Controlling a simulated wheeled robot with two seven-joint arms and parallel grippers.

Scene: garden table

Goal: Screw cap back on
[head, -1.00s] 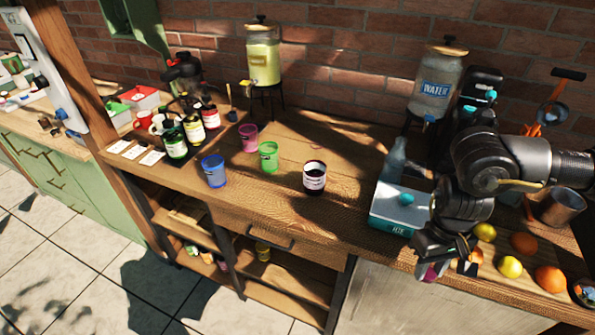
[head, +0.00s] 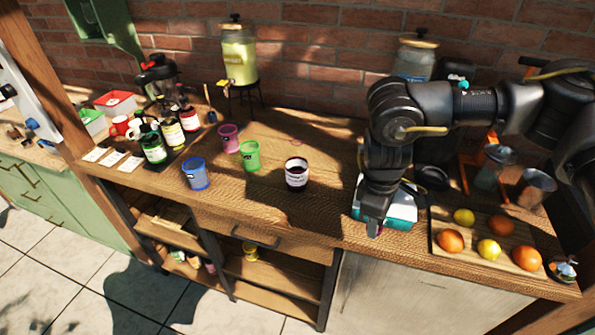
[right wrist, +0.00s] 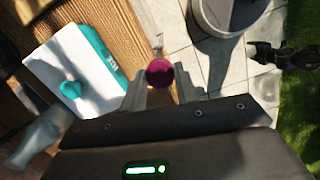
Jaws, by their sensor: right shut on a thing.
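An open dark jar with a white label (head: 296,174) stands upright on the wooden table in the head view. Dark red contents show at its top. My right gripper (head: 373,226) points down at the table's front edge, right of the jar and in front of the carton. In the right wrist view, it is shut on a round magenta cap (right wrist: 159,73), held between its fingertips. The arm hides most of the cap in the head view. A black shape at the right of the right wrist view looks like my left gripper (right wrist: 264,56); its jaws are unclear.
Blue (head: 196,175), green (head: 250,156) and pink (head: 229,138) cups stand left of the jar. A fruit board (head: 440,236) lies right.

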